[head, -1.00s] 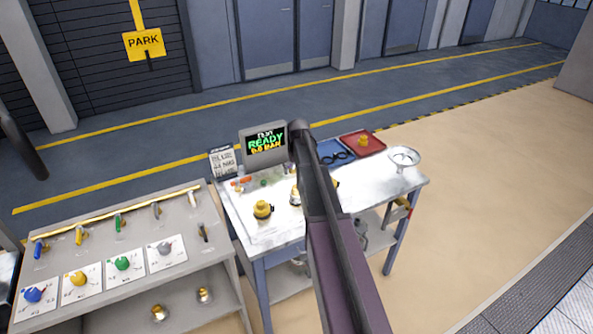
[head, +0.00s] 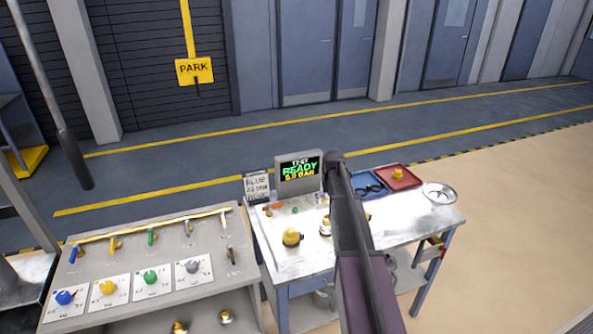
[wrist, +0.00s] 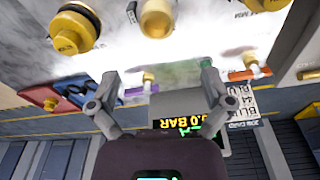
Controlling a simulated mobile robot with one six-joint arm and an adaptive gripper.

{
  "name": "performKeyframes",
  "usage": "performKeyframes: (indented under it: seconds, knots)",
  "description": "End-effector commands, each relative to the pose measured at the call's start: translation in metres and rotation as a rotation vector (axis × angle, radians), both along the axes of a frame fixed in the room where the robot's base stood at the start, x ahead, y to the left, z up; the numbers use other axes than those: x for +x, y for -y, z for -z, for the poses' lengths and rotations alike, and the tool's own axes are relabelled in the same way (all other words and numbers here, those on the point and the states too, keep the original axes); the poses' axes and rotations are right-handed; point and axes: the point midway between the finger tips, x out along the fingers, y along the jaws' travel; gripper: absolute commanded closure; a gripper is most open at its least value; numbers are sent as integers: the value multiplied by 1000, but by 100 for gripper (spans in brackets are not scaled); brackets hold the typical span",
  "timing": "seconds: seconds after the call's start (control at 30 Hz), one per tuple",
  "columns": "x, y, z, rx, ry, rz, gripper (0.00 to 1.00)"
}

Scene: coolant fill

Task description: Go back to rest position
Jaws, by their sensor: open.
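My gripper (wrist: 159,74) shows in the wrist view with its two fingers spread wide and nothing between them. That view is upside down, and the fingers are over the metal-topped bench near the display. In the head view my arm reaches forward over the bench (head: 300,262), and its own links hide the gripper. The test display (head: 299,171) reads READY and a bar figure; part of it also shows between the fingers in the wrist view (wrist: 190,128). A yellow-capped fitting (head: 292,237) stands on the bench left of my arm.
A grey panel (head: 190,240) with coloured levers and dials stands left of the bench. A blue tray (head: 368,195), a red tray (head: 413,184) and a round metal dish (head: 440,193) lie at the back right. A written card (head: 257,187) stands beside the display. Floor behind is clear.

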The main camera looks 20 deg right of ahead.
Motion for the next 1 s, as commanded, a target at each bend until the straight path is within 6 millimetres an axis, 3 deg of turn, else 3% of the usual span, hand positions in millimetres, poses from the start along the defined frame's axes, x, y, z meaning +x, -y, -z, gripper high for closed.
performKeyframes:
  seconds: [0.17,0.27,0.5,0.7,0.83,1.0]
  knots:
    - [-23,-28,6,3,-10,-16,0]
    - [-46,-56,11,6,-20,-31,0]
    - [-124,-136,27,10,-57,-81,0]
    - [-195,-192,39,10,-89,-122,0]
    - [-231,-215,44,10,-106,-141,0]
    - [-255,-229,47,8,-118,-155,0]
